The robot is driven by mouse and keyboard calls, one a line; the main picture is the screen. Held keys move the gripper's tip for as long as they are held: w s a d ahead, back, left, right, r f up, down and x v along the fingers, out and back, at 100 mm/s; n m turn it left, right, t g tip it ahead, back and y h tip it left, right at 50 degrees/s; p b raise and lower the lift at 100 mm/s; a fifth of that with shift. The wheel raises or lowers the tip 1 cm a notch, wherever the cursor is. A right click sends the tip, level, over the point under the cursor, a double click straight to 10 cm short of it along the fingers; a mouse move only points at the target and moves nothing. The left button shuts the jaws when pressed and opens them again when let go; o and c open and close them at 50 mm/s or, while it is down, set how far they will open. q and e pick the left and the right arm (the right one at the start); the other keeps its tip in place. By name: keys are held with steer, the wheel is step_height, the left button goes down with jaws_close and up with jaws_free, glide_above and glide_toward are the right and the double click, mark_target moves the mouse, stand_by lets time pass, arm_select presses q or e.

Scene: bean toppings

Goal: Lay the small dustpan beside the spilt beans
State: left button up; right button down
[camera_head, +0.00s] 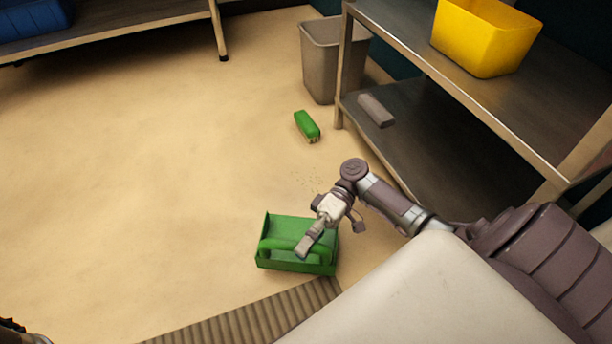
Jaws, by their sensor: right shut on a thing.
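The green dustpan (283,227) is in the lower middle of the head view, level, with its bar handle across it. My right gripper (308,240) reaches down over its right part and is shut on the dustpan. I cannot tell whether its underside touches the floor. The spilt beans (318,183) are a faint scatter of small specks on the floor just beyond the dustpan, partly beside my right wrist. My left gripper does not show; only a dark sliver of my own body appears at the bottom left corner.
A green brush (307,125) lies on the floor beyond the beans. A grey bin (322,62) stands by a metal shelf (440,140), with a grey block (376,110) on the lower level and a yellow tub (483,40) above. The floor at left is clear.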

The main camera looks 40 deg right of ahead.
step_height(320, 180, down, 4)
steer(key=b, duration=0.4)
steer(key=shift+f, duration=0.1)
steer(key=c, duration=1)
jaws_free()
steer(key=shift+o, duration=0.2)
steer(key=shift+w+d+r+p, duration=0.1)
steer(key=shift+d+r+p, duration=0.15)
steer(key=shift+r+p, duration=0.05)
steer(key=p+v, duration=0.3)
steer(key=v, duration=0.6)
steer(key=shift+d, duration=0.1)
steer(key=shift+v, duration=1.15)
